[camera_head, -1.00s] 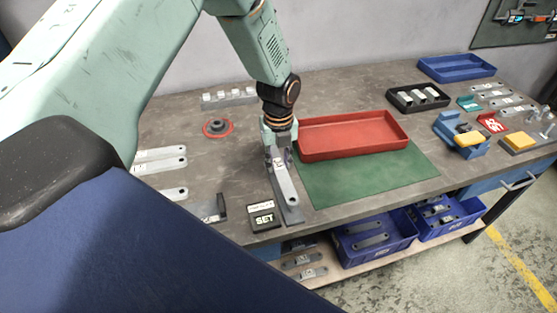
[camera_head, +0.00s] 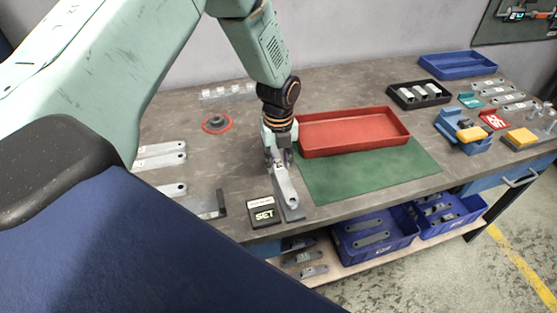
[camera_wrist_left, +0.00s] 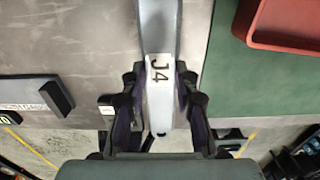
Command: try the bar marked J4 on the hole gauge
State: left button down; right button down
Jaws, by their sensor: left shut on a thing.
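My left gripper (camera_head: 278,155) is shut on the pale grey bar marked J4 (camera_head: 284,184), near its label. In the head view the bar slants from the fingers to the front edge of the bench, with a hole near its front end. In the left wrist view the J4 label on the bar (camera_wrist_left: 160,70) shows between the dark fingers (camera_wrist_left: 160,103). A flat grey plate (camera_head: 295,217) shows under the bar's front end; I cannot tell whether they touch or whether it is the hole gauge. My right gripper is out of view.
A black SET block (camera_head: 264,213) stands just left of the bar. A green mat (camera_head: 370,175) and red tray (camera_head: 355,145) lie to the right. Several bars (camera_head: 160,157) lie at left. A red ring with a grey part (camera_head: 216,123) sits behind. Blue bins (camera_head: 375,250) stand below.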

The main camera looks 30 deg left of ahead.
pick_arm(q)
jog(key=shift+f+b, duration=0.35)
jog(key=shift+f, duration=0.2)
dwell(1.7)
jog(key=shift+r+p, duration=1.6)
jog(key=shift+r, duration=0.45)
jog(key=shift+f, duration=0.2)
jog(key=shift+f+b, duration=0.4)
jog(key=shift+b, duration=0.05)
jog(key=shift+f+b, duration=1.1)
jog(key=shift+f, duration=0.4)
dwell(1.0)
jog(key=c, duration=0.9)
grip_release()
jog(key=shift+c, duration=0.2)
